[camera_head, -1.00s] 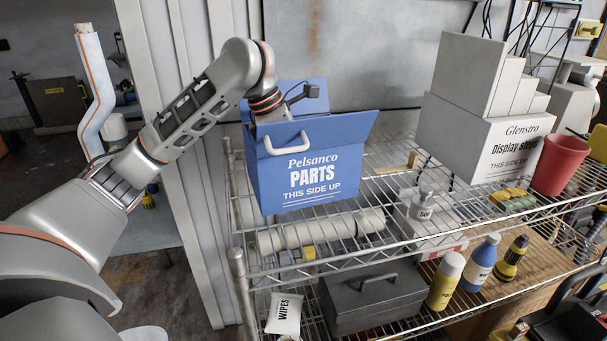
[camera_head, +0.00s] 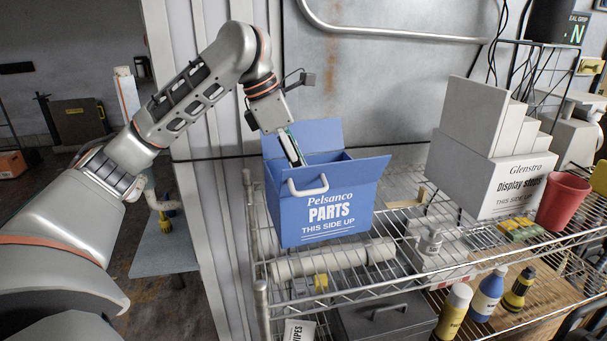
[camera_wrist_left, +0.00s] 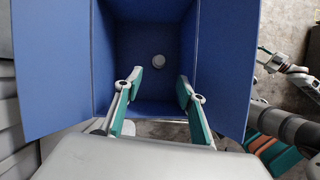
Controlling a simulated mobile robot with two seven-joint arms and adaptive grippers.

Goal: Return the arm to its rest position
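My left gripper (camera_head: 298,162) points down at the mouth of the open blue Pelsanco parts box (camera_head: 322,222), with a fingertip hidden behind its front rim. In the left wrist view its two teal-padded fingers (camera_wrist_left: 157,92) are spread wide with nothing between them. Below them is the blue inside of the box (camera_wrist_left: 150,35). A small pale round thing (camera_wrist_left: 158,61) lies on its floor. What looks like the end of my right arm (camera_wrist_left: 280,62) shows small at the right edge of that view; its finger state is unclear.
The box stands on a wire shelf (camera_head: 400,268) with a white pipe piece (camera_head: 335,260) before it. White display steps (camera_head: 492,160) and a red cup (camera_head: 563,203) stand to the right. A metal panel (camera_head: 390,90) is behind. Open space lies left of the shelf.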

